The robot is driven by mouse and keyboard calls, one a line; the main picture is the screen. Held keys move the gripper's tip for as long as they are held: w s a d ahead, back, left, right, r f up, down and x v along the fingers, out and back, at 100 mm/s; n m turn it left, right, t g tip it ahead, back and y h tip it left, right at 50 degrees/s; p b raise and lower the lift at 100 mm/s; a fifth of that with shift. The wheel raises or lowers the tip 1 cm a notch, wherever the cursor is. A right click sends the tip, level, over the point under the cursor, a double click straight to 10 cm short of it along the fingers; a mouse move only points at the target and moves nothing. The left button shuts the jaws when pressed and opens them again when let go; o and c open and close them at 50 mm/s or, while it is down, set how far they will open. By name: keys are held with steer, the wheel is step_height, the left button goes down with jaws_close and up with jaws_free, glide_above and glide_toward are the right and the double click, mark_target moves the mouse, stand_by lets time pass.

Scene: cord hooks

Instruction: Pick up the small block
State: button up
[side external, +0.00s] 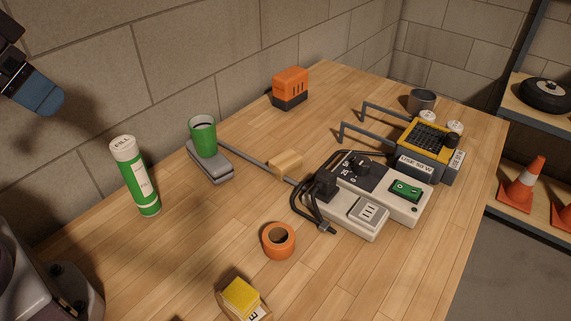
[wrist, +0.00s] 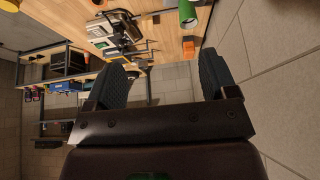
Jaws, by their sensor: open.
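A small light-wood block (side external: 285,166) is on the bench by a thin grey bar, left of the grey power unit; I cannot tell whether it touches the bar. A yellow block-like item (side external: 241,296) is at the bottom edge, in a brown box. My gripper (side external: 40,95) is high at the upper left, by the wall and far from the wooden block. In the wrist view my gripper (wrist: 163,78) has its two dark fingers wide apart with nothing between them.
A green cup (side external: 203,138) stands on a grey case (side external: 210,163). A green-and-white tube (side external: 136,178) stands left. An orange tape roll (side external: 279,240), black cords (side external: 307,207), the power unit (side external: 372,195) and an orange-black box (side external: 290,89) surround the block. Bare wood lies front left.

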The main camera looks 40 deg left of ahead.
steer(key=w+d+f+m+h, duration=0.1)
steer(key=w+f+m, duration=0.4)
steer(key=w, duration=0.4)
steer(key=m+t, duration=0.7)
steer(key=m, duration=2.2)
glide_toward(276, 164)
steer(key=shift+s+a+r, duration=0.2)
steer(key=shift+s+a, duration=0.85)
steer(key=shift+a, duration=0.1)
steer(key=m, duration=0.1)
steer(key=d+f+m+h, duration=0.1)
steer(key=m, duration=0.1)
steer(key=shift+d+m+t, duration=0.15)
steer(key=shift+m+t, duration=0.15)
steer(key=x, duration=0.7)
steer(key=shift+w+d, duration=0.1)
steer(key=shift+w, duration=0.2)
steer(key=shift+r+x, duration=0.1)
steer(key=shift+x, duration=1.25)
steer(key=shift+r+x, duration=0.15)
steer(key=shift+x, duration=1.15)
steer(key=shift+w, duration=0.1)
steer(key=c, duration=1)
